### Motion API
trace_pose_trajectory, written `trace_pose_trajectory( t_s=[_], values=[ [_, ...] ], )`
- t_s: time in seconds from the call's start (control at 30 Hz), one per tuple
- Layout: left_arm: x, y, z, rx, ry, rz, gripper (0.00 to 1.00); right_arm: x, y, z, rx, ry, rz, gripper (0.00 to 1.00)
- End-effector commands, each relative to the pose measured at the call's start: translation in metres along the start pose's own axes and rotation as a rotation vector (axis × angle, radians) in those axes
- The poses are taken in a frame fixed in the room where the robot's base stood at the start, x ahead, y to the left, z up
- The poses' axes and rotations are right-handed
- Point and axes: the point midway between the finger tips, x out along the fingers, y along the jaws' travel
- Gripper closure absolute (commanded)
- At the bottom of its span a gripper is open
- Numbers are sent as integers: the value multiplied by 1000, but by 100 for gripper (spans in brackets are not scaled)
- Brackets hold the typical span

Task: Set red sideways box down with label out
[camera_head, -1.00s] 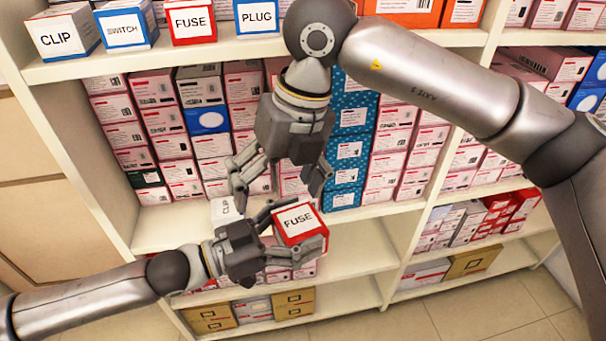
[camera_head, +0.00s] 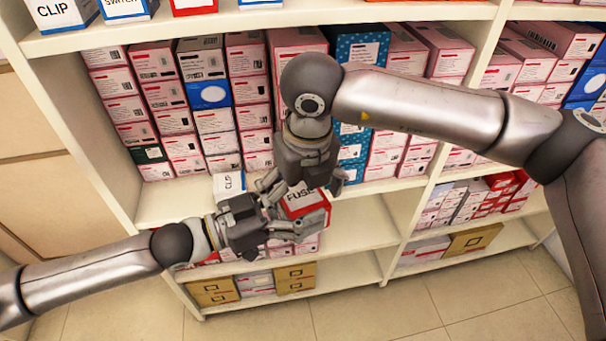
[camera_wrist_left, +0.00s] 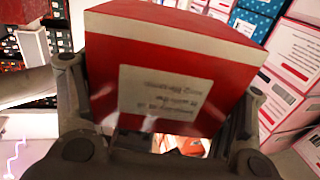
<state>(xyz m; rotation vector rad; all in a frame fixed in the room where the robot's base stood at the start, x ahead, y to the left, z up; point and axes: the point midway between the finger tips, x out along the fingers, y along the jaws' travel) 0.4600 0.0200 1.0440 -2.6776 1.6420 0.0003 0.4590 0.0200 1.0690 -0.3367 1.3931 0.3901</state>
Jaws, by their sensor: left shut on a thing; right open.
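A red box (camera_head: 305,201) with a white FUSE label is held in front of the shelf unit. My left gripper (camera_head: 285,220) is shut on it from the lower left. In the left wrist view the red box (camera_wrist_left: 175,70) fills the middle between the fingers, with a white printed panel towards the camera. My right gripper (camera_head: 305,188) is open, above the box, and its fingers cover part of the box and label. I cannot tell whether its fingers touch the box. A white CLIP box (camera_head: 229,184) stands on the shelf just behind, to the left.
The shelf board (camera_head: 365,208) has bare room right of the held box. Stacked pink boxes (camera_head: 160,95) and teal boxes (camera_head: 352,145) stand behind. The upper board (camera_head: 200,33) carries labelled boxes. Brown file boxes (camera_head: 213,291) are on the lowest shelf.

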Motion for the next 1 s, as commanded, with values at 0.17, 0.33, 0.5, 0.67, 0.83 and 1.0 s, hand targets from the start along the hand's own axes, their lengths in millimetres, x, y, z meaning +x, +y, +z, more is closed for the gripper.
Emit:
trace_pose_trajectory(
  t_s=[0.17, 0.33, 0.5, 0.67, 0.83, 1.0],
  values=[
    [0, 0, -1, 0, 1, 0, 51, 10, 0, 0, 0, -1, 1, 8],
    [0, 0, 0, 0, 1, 0, 51, 11, 0, 0, 0, -1, 1, 8],
    [0, 0, 0, 1, 1, 0, 51, 11, 0, 0, 0, -1, 1, 17],
    [0, 0, 0, 0, 1, 0, 51, 11, 0, 0, 0, -1, 0, 38],
    [0, 0, -1, 0, 1, 0, 51, 10, 0, 0, 0, -1, 1, 59],
    [0, 0, 0, 0, 1, 0, 4, 10, 0, 0, 0, -2, 1, 60]
  ],
)
